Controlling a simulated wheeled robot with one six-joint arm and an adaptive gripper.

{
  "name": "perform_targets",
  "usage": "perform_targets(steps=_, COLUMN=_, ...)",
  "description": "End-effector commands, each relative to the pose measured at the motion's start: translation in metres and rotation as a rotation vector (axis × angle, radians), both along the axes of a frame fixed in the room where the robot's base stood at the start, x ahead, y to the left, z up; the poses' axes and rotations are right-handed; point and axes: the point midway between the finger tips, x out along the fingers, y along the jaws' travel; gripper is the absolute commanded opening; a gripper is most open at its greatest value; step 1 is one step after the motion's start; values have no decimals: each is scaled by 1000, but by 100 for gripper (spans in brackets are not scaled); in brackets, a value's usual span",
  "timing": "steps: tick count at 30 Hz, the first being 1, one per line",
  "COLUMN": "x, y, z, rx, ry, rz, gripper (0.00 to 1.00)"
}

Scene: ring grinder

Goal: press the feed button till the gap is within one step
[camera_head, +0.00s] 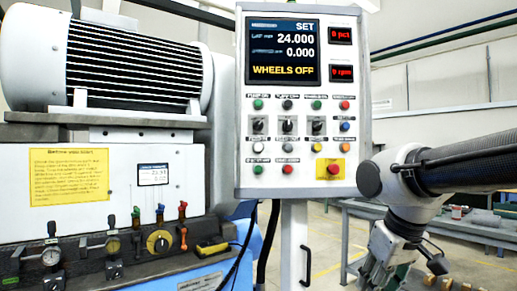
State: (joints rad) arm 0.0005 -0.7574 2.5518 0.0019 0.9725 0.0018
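The control panel (303,190) stands upright in the middle. Its screen (283,52) reads SET, 24.000, 0.000 and WHEELS OFF in yellow. Below are rows of buttons and black switches: green, black and red buttons on top, a blue button (345,127) and an orange button (345,143) at right, a white button (258,147) and a yellow button (317,148) lower down. The labels are too small to tell which one is the feed button. My gripper (376,280) hangs at lower right, below and right of the panel, apart from it; its fingertips are not clearly seen.
A red stop button (333,169) on a yellow plate sits at the panel's lower right. Two red readouts (341,34) are at upper right. The grinder's motor (130,65), small display (153,174) and valves fill the left. A workbench (480,228) stands behind my arm.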

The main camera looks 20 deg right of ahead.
Motion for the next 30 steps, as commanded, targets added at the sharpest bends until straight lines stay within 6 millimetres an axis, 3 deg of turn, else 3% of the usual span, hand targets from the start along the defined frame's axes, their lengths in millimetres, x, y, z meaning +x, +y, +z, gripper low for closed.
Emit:
perform_targets(steps=5, x=0, y=0, z=0, rx=0, ry=0, rz=0, gripper=29)
perform_targets(steps=10, x=0, y=0, z=0, rx=0, ry=0, rz=0, gripper=0)
perform_targets(steps=30, x=0, y=0, z=0, rx=0, ry=0, rz=0, gripper=0)
